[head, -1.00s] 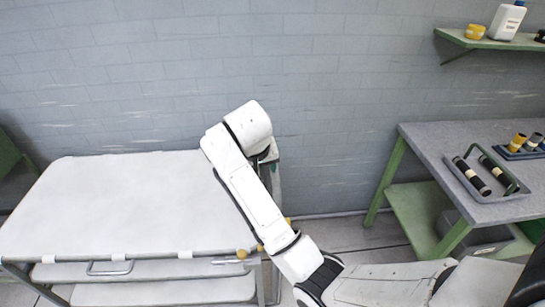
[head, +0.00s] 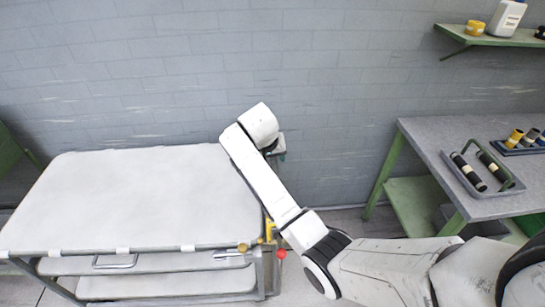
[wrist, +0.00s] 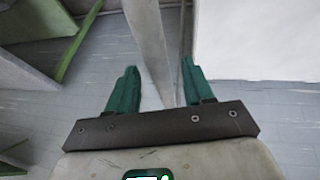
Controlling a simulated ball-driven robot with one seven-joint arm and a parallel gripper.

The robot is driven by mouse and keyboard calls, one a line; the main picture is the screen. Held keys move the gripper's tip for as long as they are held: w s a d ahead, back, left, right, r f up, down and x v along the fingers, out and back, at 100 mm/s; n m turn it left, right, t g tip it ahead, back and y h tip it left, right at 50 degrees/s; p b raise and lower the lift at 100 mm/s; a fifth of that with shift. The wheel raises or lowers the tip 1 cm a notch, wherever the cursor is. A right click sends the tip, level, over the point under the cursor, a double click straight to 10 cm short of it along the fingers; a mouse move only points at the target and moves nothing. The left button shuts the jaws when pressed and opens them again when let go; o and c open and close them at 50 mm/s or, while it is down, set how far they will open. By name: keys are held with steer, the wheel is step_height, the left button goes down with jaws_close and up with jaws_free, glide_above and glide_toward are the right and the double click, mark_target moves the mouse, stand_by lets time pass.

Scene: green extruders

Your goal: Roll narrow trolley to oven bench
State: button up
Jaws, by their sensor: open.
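A trolley (head: 140,205) with a pale flat top and shelves below stands at the left in the head view; I cannot tell if it is the narrow one. My gripper (wrist: 160,75) is open, its green fingers apart. In the head view my arm reaches past the trolley's right side, and the gripper is mostly hidden near the far right corner. In the wrist view a grey metal post (wrist: 149,40) runs between the fingers; contact cannot be told. A pale panel (wrist: 260,40) lies to their right. A grey-topped bench (head: 425,150) with green legs stands at the right; no oven shows.
A tray (head: 482,172) with dark cylinders lies on the bench. A green wall shelf (head: 490,42) holds a white bottle (head: 507,17) and a yellow jar (head: 474,27). A red knob (head: 281,254) shows at the trolley's near right corner. Bare floor lies between trolley and bench.

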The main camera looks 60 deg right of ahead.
steer(key=shift+d+f, duration=0.15)
steer(key=shift+f, duration=0.2)
steer(key=shift+c, duration=0.3)
jaws_close()
